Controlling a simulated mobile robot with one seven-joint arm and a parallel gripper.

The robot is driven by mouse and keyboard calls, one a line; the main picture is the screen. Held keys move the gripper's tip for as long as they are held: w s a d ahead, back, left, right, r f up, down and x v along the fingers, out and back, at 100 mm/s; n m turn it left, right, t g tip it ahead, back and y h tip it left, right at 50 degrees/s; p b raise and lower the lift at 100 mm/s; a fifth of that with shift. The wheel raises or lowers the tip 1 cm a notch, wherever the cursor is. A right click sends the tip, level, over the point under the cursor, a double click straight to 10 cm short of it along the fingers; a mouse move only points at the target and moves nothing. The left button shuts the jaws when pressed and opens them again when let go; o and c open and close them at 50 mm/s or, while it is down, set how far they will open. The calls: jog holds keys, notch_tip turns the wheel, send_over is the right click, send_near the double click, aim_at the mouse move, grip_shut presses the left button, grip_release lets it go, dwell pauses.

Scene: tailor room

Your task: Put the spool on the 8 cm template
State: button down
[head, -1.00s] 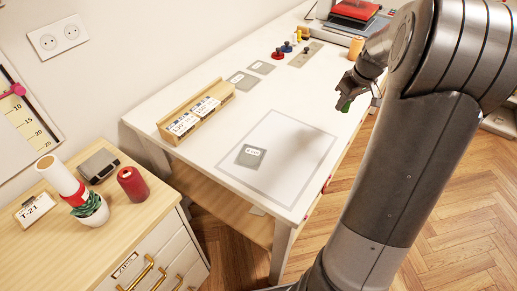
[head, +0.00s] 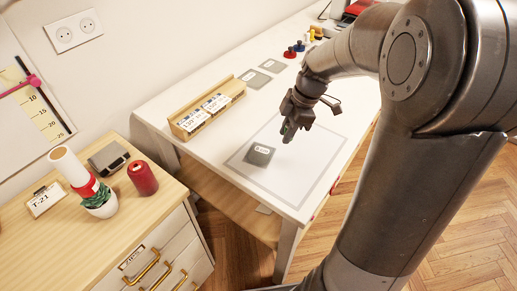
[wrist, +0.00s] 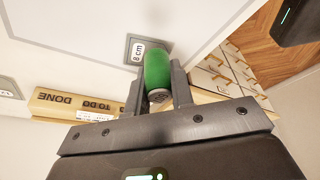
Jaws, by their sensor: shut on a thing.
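A green spool (wrist: 157,70) is held between the two fingers of my gripper (wrist: 156,88) in the wrist view. The grey square template (head: 259,154) lies flat inside the outline, left of and below my gripper in the picture. Its label reads 8 cm in the wrist view (wrist: 135,49), where the spool partly overlaps its right side. The spool appears to be above the table, apart from the template.
A wooden rack (head: 207,108) with labelled cards stands left of the outline. Two more grey templates (head: 254,78) (head: 272,65) lie farther back. Colored pieces (head: 297,47) stand behind them.

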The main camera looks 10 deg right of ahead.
send_over(255, 155)
jog(key=f, duration=0.3)
jog(key=d+f, duration=0.1)
jog(key=f, duration=0.1)
jog(key=shift+f, duration=2)
jog(key=shift+f, duration=0.1)
jog(key=c, duration=1.3)
grip_release()
jog(key=shift+o, duration=0.2)
jog(key=v, duration=1.1)
jog(key=s+d+r+m+t+h, duration=0.1)
jog(key=s+r+m+t, duration=0.1)
jog(key=s+r+m, duration=0.3)
jog(key=s+d+r+m+t+h, duration=0.2)
jog(key=s+r+m+t, duration=0.1)
jog(key=s+m, duration=1)
jog(key=s+r, duration=0.1)
jog(key=s, duration=0.3)
jog(key=shift+r+t, duration=0.3)
jog(key=shift+r, duration=0.1)
